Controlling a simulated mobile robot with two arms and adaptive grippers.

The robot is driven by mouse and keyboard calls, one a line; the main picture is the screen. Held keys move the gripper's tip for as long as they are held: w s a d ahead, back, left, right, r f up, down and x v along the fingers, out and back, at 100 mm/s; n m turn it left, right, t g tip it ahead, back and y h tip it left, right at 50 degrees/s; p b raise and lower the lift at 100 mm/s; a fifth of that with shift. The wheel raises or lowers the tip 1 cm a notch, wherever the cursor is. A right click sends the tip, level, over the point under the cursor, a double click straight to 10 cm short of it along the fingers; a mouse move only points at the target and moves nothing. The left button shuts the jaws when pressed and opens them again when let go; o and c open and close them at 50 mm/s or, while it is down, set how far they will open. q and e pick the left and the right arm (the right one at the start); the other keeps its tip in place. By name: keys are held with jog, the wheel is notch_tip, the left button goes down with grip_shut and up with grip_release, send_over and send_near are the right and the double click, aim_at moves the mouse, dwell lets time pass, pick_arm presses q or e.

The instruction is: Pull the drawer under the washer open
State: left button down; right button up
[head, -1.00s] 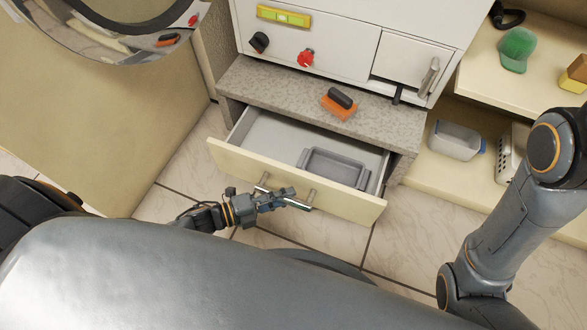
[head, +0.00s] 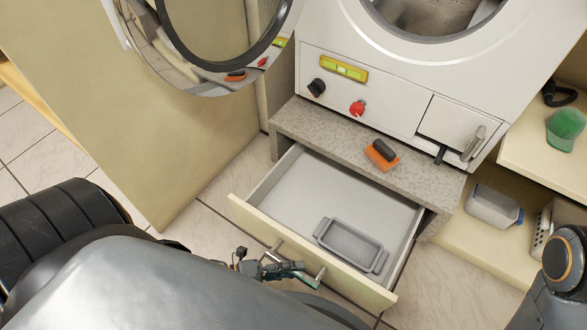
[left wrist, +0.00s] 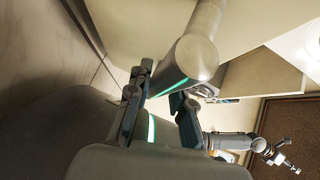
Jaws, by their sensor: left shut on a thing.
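The drawer (head: 345,281) under the washer (head: 395,103) stands well open, with its pale front panel out past the stone-topped base. A grey tray with two handles (head: 350,243) lies inside it toward the right. My left gripper (head: 287,270) is at the drawer front, shut on the drawer's metal bar handle (head: 320,273). The left wrist view shows the handle (left wrist: 203,40) close up, at the fingers (left wrist: 160,108). My body hides part of the left arm. What looks like my right arm's end (left wrist: 283,158) is small in the left wrist view; its fingers are unclear.
The round washer door (head: 215,80) hangs open at the upper left. An orange brush (head: 381,158) lies on the stone top (head: 300,122) above the drawer. Shelves with a plastic container (head: 493,207) and a green cap (head: 565,128) stand at the right.

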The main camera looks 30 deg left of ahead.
pick_arm(q)
jog(key=shift+a, duration=0.1)
jog(key=c, duration=1.2)
grip_release()
jog(key=shift+o, duration=0.2)
jog(key=v, duration=1.2)
